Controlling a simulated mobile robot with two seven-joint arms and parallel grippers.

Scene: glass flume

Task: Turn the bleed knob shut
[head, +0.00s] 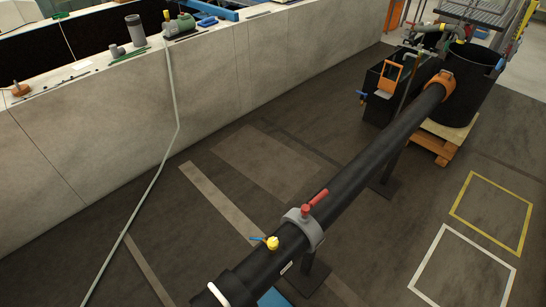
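A black pipe (355,172) runs from the bottom middle up to the right. A small yellow knob (272,243) sits on top of its near part, with a short blue piece at its left; it looks like the bleed knob. I cannot tell whether it is open or shut. Just beyond it, a grey collar (309,232) rings the pipe, with a red handle (315,200) on top lying roughly along the pipe. Neither of my grippers is in view.
A concrete wall (110,135) with tools and fittings on its top runs along the left. A black tank (462,95) stands on a wooden pallet (437,148) at the far end. White (440,232) and yellow (511,197) floor outlines lie at right; the floor beside the pipe is mostly clear.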

